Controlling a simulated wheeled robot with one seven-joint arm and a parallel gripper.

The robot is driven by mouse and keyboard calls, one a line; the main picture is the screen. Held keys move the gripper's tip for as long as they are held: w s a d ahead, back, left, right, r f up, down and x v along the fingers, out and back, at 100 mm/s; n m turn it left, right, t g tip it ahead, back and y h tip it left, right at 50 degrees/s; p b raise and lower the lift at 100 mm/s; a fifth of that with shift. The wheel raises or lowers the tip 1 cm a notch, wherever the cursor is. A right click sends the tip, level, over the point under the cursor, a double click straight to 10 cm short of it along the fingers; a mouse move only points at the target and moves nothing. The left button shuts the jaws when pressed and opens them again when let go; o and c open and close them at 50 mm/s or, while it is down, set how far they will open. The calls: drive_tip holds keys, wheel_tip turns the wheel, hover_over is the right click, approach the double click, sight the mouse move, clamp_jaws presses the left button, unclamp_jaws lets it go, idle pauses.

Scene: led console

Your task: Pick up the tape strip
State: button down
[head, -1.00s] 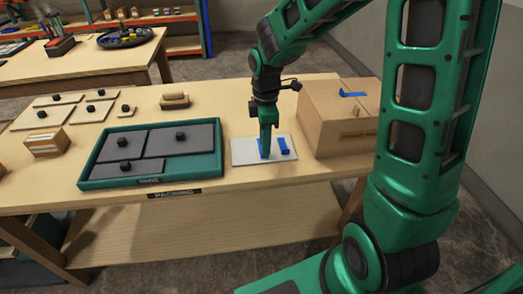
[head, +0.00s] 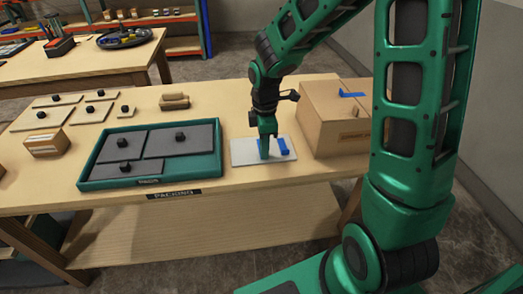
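Blue tape pieces lie on a white plate (head: 240,155) on the packing table. One blue tape strip (head: 283,147) shows just right of my gripper. Another bit of blue shows close behind the fingertips and is mostly hidden by them. My gripper (head: 264,152) points straight down with its tips at or just above the plate. The fingers look like one narrow shape from here, so I cannot tell whether they are open, shut or touching the tape. A further blue strip (head: 351,94) lies on top of the cardboard box (head: 334,120).
The cardboard box stands close to the right of the plate. A green tray (head: 150,180) with grey pads and black knobs is to the left. Several small plates with knobs, a wooden block (head: 174,101) and a small box (head: 46,143) lie further left.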

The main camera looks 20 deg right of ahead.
drive_tip(key=shift+w, duration=0.1)
drive_tip(key=shift+r, duration=0.5)
drive_tip(key=r, duration=0.2)
drive_tip(key=a+r, duration=0.1)
drive_tip(key=shift+s+r, duration=0.3)
drive_tip(key=shift+r, duration=0.1)
drive_tip(key=s+a+r, duration=0.5)
drive_tip(key=a+r, duration=0.4)
drive_tip(key=r, duration=0.1)
drive_tip(key=shift+s, duration=0.15)
drive_tip(key=shift+s+r, duration=0.1)
